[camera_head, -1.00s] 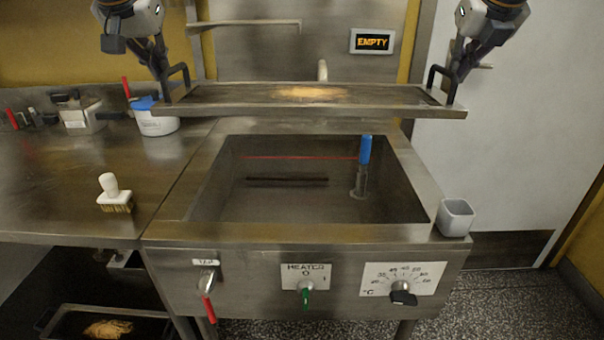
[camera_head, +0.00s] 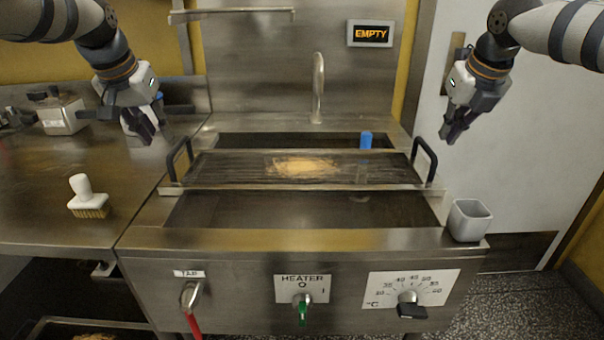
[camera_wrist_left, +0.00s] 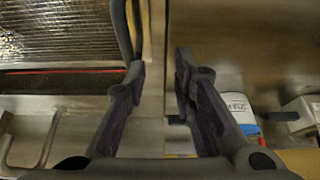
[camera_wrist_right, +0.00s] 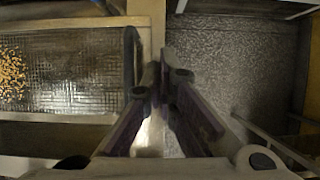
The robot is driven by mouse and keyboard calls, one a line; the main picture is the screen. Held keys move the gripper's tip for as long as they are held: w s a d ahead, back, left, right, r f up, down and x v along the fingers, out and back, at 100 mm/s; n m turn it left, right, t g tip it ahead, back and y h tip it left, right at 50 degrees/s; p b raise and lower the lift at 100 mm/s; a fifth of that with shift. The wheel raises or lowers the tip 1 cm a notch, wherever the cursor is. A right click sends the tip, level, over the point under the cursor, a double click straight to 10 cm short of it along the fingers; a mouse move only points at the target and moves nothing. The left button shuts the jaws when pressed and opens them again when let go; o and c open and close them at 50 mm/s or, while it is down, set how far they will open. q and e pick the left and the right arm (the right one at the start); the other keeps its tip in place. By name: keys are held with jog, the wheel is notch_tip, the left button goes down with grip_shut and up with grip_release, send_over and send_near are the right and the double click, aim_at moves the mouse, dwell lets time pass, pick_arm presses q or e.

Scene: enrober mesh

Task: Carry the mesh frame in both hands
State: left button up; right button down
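The mesh frame (camera_head: 230,170), a metal-rimmed tray with a tan deposit in the middle of its mesh, lies across the steel tank. It appears to rest on the tank's side rims. Its black left handle (camera_head: 180,158) and black right handle (camera_head: 425,160) stand upright. My left gripper (camera_head: 145,128) is open and empty, up and left of the left handle. In the left wrist view the handle (camera_wrist_left: 124,30) passes beside one finger, not between both. My right gripper (camera_head: 455,128) is narrowly open and empty, above and right of the right handle; the mesh (camera_wrist_right: 75,70) shows in its wrist view.
The tank (camera_head: 300,210) has a blue-topped standpipe (camera_head: 366,140) and a tap (camera_head: 318,85) behind. A display (camera_head: 370,33) reads EMPTY. A grey cup (camera_head: 470,220) stands at the right front corner.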

jog(key=shift+f, duration=0.1)
pick_arm(q)
jog(key=shift+a+f, duration=0.1)
pick_arm(e)
jog(key=c, duration=1.8)
grip_release()
jog(key=shift+d, duration=0.15)
pick_arm(q)
jog(key=v, duration=1.2)
pick_arm(e)
jog(key=v, duration=1.2)
